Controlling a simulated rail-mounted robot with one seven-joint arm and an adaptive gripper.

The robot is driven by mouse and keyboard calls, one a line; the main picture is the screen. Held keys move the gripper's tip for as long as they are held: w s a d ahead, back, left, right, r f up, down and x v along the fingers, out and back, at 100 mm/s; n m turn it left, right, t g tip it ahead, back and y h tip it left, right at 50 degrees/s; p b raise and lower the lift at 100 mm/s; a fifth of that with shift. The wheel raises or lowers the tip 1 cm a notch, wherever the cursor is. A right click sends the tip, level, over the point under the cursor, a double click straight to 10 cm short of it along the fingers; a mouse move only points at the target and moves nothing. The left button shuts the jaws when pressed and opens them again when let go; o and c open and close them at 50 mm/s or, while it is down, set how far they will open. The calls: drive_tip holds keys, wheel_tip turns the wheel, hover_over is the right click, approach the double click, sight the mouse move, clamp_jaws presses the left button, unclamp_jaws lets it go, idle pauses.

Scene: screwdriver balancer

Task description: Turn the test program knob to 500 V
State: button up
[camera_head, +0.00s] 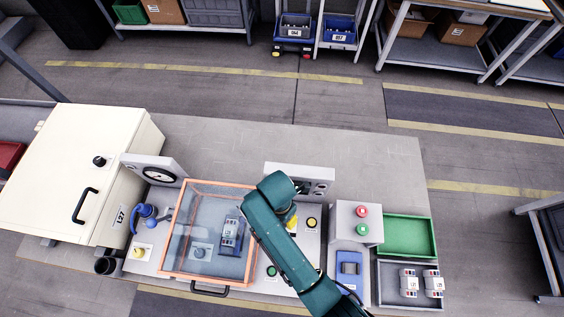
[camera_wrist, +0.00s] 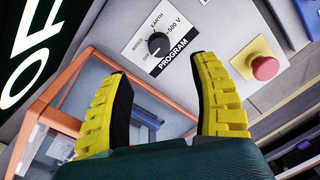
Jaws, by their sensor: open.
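The black program knob (camera_wrist: 157,44) sits on a white label marked EARTH, 500 V and PROGRAM, on a grey panel in the wrist view. The label is tilted in this view. The knob has a pale pointer mark, but I cannot tell surely which setting it points to. My gripper (camera_wrist: 162,72) has its two yellow-backed, dark-padded fingers spread apart and empty. The knob appears just beyond the gap between the fingertips, apart from them. In the head view, the grey panel (camera_head: 318,173) stands at the bench's back, and my arm hides most of my gripper.
A red emergency button (camera_wrist: 265,67) on a yellow plate is right of the knob. An orange-framed clear cover (camera_head: 215,232) stands left of my arm. A grey box (camera_head: 345,222) with red and green buttons and a green tray (camera_head: 432,238) are to the right.

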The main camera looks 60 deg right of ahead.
wheel_tip(320, 180, down, 10)
drive_tip(key=shift+s+f+b, duration=0.1)
drive_tip(key=shift+s+b, duration=0.05)
drive_tip(key=shift+b, duration=0.55)
clamp_jaws()
